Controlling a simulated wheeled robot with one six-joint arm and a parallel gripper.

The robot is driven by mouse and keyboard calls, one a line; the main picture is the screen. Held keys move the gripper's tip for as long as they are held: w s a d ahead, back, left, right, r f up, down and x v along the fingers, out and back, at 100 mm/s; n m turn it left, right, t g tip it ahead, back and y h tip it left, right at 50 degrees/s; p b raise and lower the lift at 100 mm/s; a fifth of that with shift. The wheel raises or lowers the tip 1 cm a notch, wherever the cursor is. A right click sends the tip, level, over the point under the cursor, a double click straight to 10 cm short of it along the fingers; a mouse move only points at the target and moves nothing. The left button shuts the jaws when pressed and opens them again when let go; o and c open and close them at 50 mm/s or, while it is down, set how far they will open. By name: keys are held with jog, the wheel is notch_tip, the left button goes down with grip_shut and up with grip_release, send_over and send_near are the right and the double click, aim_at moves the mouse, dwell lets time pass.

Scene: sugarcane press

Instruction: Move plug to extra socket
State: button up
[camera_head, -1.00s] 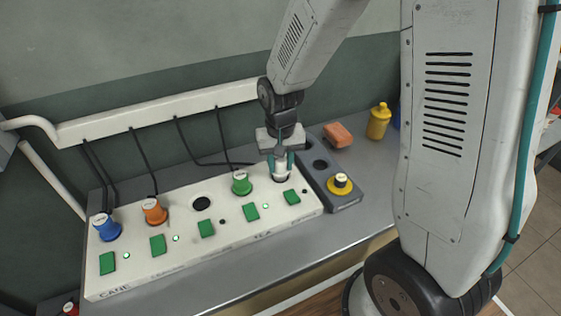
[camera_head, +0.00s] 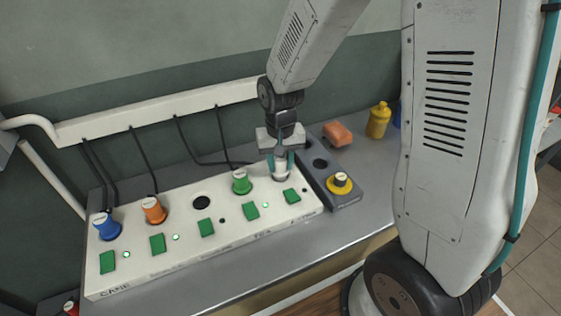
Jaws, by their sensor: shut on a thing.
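My gripper (camera_head: 281,165) points down at the right end of the white socket panel (camera_head: 190,258). It is shut on a white plug (camera_head: 281,170), which sits at the panel's rightmost socket; the gripper hides part of it. To its right a grey socket block (camera_head: 349,201) has empty round holes (camera_head: 320,163) and a yellow plug (camera_head: 340,183) at its near end. The white panel also holds a blue plug (camera_head: 107,228), an orange plug (camera_head: 154,211) and a green plug (camera_head: 242,183). One socket (camera_head: 202,203) in the panel is empty.
Green switches (camera_head: 206,228) line the panel's front. Black cables (camera_head: 143,160) hang from a white wall duct (camera_head: 160,115) behind it. An orange block (camera_head: 338,134) and a yellow bottle (camera_head: 379,120) stand at the back right. Bare grey counter (camera_head: 330,236) lies in front of the grey block.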

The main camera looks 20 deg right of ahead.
jog(key=shift+f, duration=0.6)
jog(key=o, duration=0.7)
jog(key=shift+r, duration=5.55)
jog(key=shift+s, duration=0.1)
jog(key=s+d+r+n, duration=0.1)
jog(key=s+r, duration=0.2)
jog(key=s, duration=0.4)
jog(key=s+d+r+t, duration=0.1)
jog(key=s+r, duration=0.3)
jog(key=s, duration=0.3)
jog(key=s+d+r+n, duration=0.1)
jog(key=s+r, duration=0.3)
jog(key=s, duration=0.3)
jog(key=shift+s+d+r+n, duration=0.1)
jog(key=shift+s+r+n, duration=0.15)
jog(key=shift+n, duration=0.05)
